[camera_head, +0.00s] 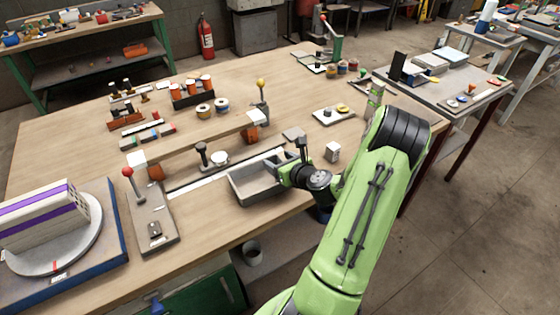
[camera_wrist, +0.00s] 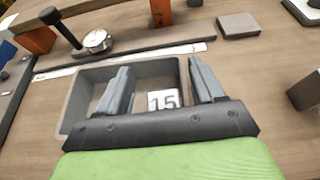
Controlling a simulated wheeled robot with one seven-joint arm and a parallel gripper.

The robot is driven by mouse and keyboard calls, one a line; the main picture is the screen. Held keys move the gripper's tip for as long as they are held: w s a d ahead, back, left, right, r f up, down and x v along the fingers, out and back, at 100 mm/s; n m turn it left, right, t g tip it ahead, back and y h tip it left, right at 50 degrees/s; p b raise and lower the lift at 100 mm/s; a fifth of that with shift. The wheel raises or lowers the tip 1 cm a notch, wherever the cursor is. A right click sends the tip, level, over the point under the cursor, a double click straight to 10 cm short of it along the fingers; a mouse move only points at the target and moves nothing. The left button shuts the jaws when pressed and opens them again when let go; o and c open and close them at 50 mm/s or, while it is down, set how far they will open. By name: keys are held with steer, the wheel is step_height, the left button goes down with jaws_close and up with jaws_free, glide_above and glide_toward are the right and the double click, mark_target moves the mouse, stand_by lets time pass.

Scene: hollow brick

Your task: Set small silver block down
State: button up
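A small pale silver block (camera_wrist: 164,99) marked "15" sits between my gripper's fingers in the wrist view, with a gap on each side. It appears to be inside the grey open tray (camera_wrist: 85,85), though its base is hidden by the gripper body. My gripper (camera_wrist: 158,66) is spread open over the tray. In the head view my gripper (camera_head: 281,163) is at the right end of the tray (camera_head: 248,192), and the block is not visible there.
Another small grey block (camera_head: 332,152) stands on the table right of my gripper. A flat grey plate (camera_head: 293,133) lies behind the tray. A long pale strip (camera_head: 200,184) and a round dial gauge (camera_head: 220,158) lie left. The table's front edge is close to the tray.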

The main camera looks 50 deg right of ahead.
steer(key=shift+r, duration=0.1)
steer(key=shift+s+r+p, duration=0.35)
steer(key=shift+s+r, duration=0.1)
steer(key=shift+r, duration=0.3)
steer(key=b+v, duration=0.6)
steer(key=v, duration=0.5)
steer(key=shift+a+b, duration=0.15)
steer(key=shift+b, duration=0.25)
steer(key=w+a+f+n+g+y, duration=0.1)
steer(key=w+a+n+g+y, duration=0.15)
steer(key=a+n, duration=0.7)
steer(key=w+a+f+n+g+y, duration=0.15)
steer(key=a+n+g, duration=0.25)
steer(key=a+n, duration=0.55)
steer(key=s+a+r+n, duration=0.7)
steer(key=s+a+n, duration=0.2)
steer(key=n, duration=1.1)
steer(key=shift+s+a+g, duration=0.3)
steer(key=shift+s+g, duration=0.15)
steer(key=shift+s, duration=0.55)
